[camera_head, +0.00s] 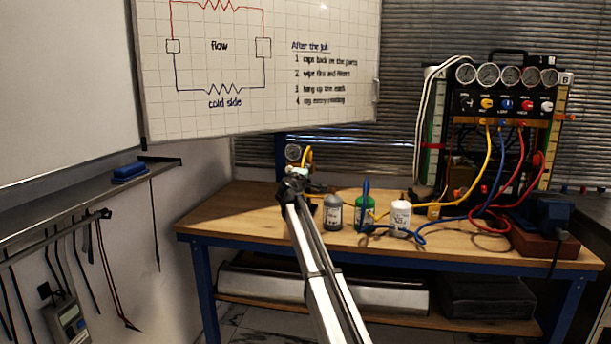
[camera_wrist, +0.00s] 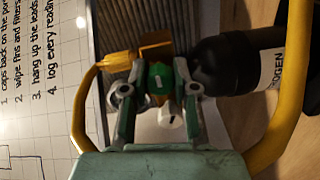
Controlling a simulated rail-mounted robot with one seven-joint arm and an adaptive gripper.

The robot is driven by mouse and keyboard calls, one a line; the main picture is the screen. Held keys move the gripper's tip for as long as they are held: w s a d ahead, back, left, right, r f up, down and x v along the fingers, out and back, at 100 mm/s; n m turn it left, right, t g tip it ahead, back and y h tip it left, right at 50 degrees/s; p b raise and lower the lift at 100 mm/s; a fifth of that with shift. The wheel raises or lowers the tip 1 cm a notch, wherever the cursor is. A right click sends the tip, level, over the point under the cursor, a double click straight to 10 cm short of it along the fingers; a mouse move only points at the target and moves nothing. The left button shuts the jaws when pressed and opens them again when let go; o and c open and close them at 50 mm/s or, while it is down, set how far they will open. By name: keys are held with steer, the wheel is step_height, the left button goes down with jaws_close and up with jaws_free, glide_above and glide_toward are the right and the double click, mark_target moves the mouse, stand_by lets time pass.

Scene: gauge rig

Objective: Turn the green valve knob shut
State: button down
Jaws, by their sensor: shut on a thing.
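The green valve knob (camera_wrist: 158,84) shows in the wrist view between the two fingertips of my gripper (camera_wrist: 156,90). The fingers are shut on the knob from both sides. A pale mark shows on its face. A yellow hose fitting (camera_wrist: 122,60) lies beside it, and a white part shows just below it. In the head view my gripper (camera_head: 295,176) is at the back left of the bench, just below a small round gauge (camera_head: 293,153). The knob itself is hard to make out there behind my gripper.
A dark bottle (camera_wrist: 225,65) stands close beside my gripper, and a yellow hose (camera_wrist: 292,90) loops around. A gauge panel (camera_head: 507,104) with hoses and a vise (camera_head: 545,216) are at right.

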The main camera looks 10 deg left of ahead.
steer(key=c, duration=0.9)
jaws_free()
steer(key=s, duration=0.4)
steer(key=s+a, duration=0.1)
steer(key=s, duration=0.7)
steer(key=shift+a, duration=0.2)
